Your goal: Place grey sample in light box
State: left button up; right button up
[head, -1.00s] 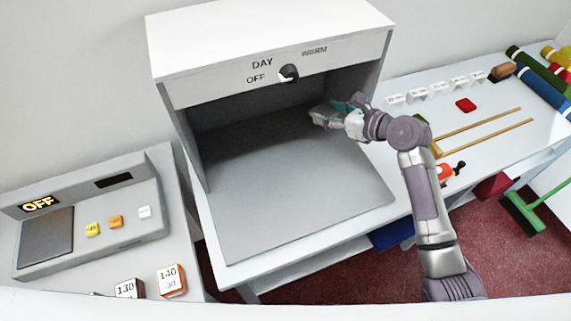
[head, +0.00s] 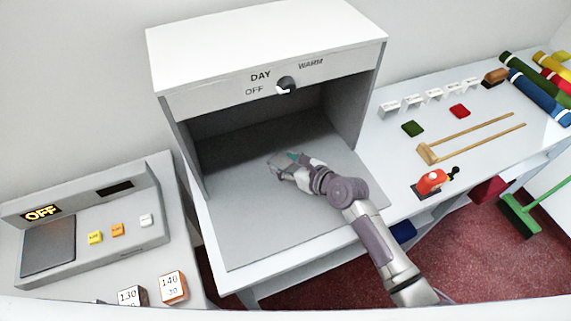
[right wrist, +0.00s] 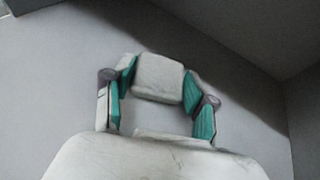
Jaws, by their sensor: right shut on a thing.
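The light box (head: 215,98) is a white-topped cabinet with an open grey interior and a knob between the words OFF, DAY and WARM. My right gripper (head: 283,164) is inside its open front, over the grey floor. In the right wrist view my right gripper (right wrist: 158,88) is shut on the grey sample (right wrist: 159,76), a pale, soft-cornered square between the green finger pads. In the head view the sample is hard to make out against the floor. I cannot tell whether it touches the floor. My left gripper is not in view.
A grey console (head: 150,240) with a display reading OFF stands at left, near numbered blocks (head: 173,287).

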jog(key=shift+f, duration=0.4)
jog(key=shift+f, duration=0.1)
jog(key=o, duration=0.8)
jog(key=shift+o, duration=0.2)
jog(key=shift+r, duration=0.25)
jog(key=v, duration=1.2)
jog(key=shift+f, duration=0.2)
